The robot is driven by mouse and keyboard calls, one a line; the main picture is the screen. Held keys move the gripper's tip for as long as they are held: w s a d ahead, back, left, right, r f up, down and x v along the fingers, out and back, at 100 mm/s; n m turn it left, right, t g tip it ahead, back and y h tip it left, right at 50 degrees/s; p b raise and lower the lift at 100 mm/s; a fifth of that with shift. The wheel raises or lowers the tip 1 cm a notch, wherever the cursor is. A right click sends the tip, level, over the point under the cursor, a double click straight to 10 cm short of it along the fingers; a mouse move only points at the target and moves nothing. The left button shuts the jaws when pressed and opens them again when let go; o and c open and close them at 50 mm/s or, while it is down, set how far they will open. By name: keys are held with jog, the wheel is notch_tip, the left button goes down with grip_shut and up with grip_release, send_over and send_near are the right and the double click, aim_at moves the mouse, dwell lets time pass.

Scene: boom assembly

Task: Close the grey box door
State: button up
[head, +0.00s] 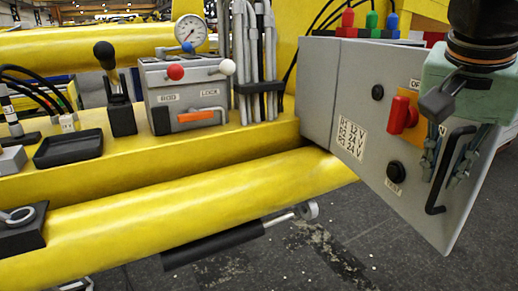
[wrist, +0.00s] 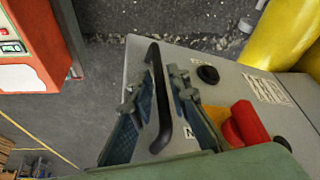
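The grey box door (head: 375,150) is the large grey panel at the right of the head view, with a red switch, black knobs and labels. It also fills the middle of the wrist view (wrist: 225,85). It stands at an angle out from the grey box's side (head: 316,85); how far it is open is hard to tell. Its black bar handle (head: 455,160) is near the outer edge. In the wrist view the handle (wrist: 162,110) lies between my gripper's fingers (wrist: 164,72). My gripper (head: 442,178) is open, with visible gaps beside the handle.
The red rotary switch (head: 401,115) sits close beside my fingers. A yellow boom (head: 180,200) runs left of the box, with a lever box (head: 185,95) on it. A red cabinet (wrist: 35,45) stands at the wrist view's left. Grey floor lies below the door.

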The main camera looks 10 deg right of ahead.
grip_shut()
jog(key=shift+d, duration=0.2)
dwell(0.4)
